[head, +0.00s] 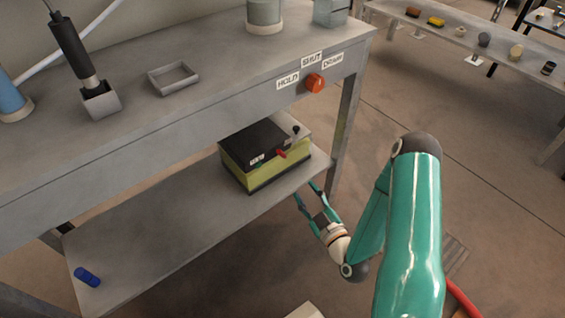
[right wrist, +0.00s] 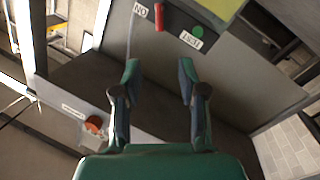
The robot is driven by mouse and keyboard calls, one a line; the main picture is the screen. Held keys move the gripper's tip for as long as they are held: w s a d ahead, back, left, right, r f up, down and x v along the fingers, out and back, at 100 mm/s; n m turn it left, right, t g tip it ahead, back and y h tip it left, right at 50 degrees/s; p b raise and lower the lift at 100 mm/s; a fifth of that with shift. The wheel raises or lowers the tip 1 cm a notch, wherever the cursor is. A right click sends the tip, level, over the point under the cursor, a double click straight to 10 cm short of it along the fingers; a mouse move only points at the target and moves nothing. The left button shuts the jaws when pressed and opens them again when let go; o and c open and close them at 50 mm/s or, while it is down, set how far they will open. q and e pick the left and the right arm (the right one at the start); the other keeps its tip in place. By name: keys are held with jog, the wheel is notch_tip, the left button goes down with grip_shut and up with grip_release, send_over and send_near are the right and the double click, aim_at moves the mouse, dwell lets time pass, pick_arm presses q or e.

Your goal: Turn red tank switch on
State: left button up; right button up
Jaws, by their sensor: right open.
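A box (head: 240,166) with a black top and yellow-green sides sits on the lower shelf. A small red switch (head: 281,153) sticks out from it on the right side. In the right wrist view the red switch (right wrist: 159,17) is at the top, beside a label reading ON upside down. A green round button (right wrist: 197,33) with a TEST label is to its right. My right gripper (head: 306,191) is open and empty, just off the shelf's edge below the box. In the right wrist view its fingertips (right wrist: 160,70) are apart from the switch. My left gripper is out of view.
The upper bench edge carries an orange-red knob (head: 315,83) with HOLD, SHUT and DRAW labels, above the box. A bench leg (head: 345,120) stands close to the right gripper. A blue cylinder (head: 87,277) lies on the lower shelf. The shelf's middle is clear.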

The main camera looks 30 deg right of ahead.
aim_at(281, 154)
jog(key=w, duration=0.5)
jog(key=w+d+b, duration=0.1)
jog(key=w, duration=0.4)
jog(key=w+d+b, duration=0.1)
jog(key=w, duration=0.4)
jog(key=shift+w+d, duration=0.1)
grip_shut()
